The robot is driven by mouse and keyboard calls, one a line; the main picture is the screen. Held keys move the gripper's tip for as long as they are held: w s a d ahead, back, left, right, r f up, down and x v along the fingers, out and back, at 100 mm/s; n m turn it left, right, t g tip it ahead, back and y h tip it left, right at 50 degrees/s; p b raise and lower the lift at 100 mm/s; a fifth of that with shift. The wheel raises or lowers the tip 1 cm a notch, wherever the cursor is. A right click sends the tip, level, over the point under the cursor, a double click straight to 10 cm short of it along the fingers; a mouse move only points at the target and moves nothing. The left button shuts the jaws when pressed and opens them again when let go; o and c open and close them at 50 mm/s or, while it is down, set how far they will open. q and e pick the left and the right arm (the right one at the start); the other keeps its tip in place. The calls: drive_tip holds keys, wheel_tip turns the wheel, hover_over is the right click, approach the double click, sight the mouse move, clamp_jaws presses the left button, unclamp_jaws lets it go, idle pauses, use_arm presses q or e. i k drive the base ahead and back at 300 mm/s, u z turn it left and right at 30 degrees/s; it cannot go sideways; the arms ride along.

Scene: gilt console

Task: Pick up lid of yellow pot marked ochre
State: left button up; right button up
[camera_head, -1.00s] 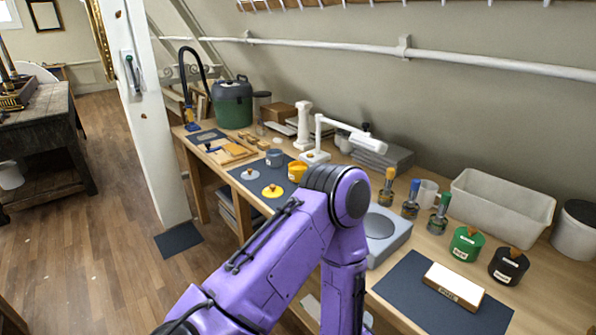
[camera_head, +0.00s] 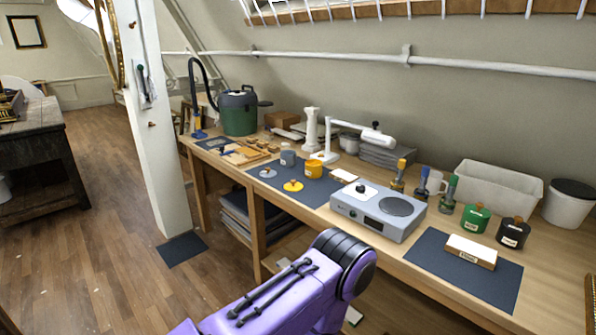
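The yellow pot (camera_head: 314,169) stands upright on a dark mat (camera_head: 327,191) on the long wooden bench. A yellow lid with a small knob (camera_head: 293,186) lies on the same mat, in front and to the left of the pot, apart from it. No ochre marking can be read at this size. A grey pot (camera_head: 288,158) and a grey lid (camera_head: 267,173) are to the left on this mat. A purple arm of mine shows at the bottom, below the bench edge. Neither gripper is in view.
A grey hotplate box (camera_head: 372,219) stands right of the mat. A white lamp (camera_head: 345,136) rises behind the yellow pot. Green (camera_head: 475,217) and black (camera_head: 513,232) pots stand farther right. A white post (camera_head: 160,130) rises at the bench's left end.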

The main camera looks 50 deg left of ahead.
sight(293, 185)
drive_tip(key=u, duration=0.95)
drive_tip(key=i, duration=1)
drive_tip(key=u, duration=0.7)
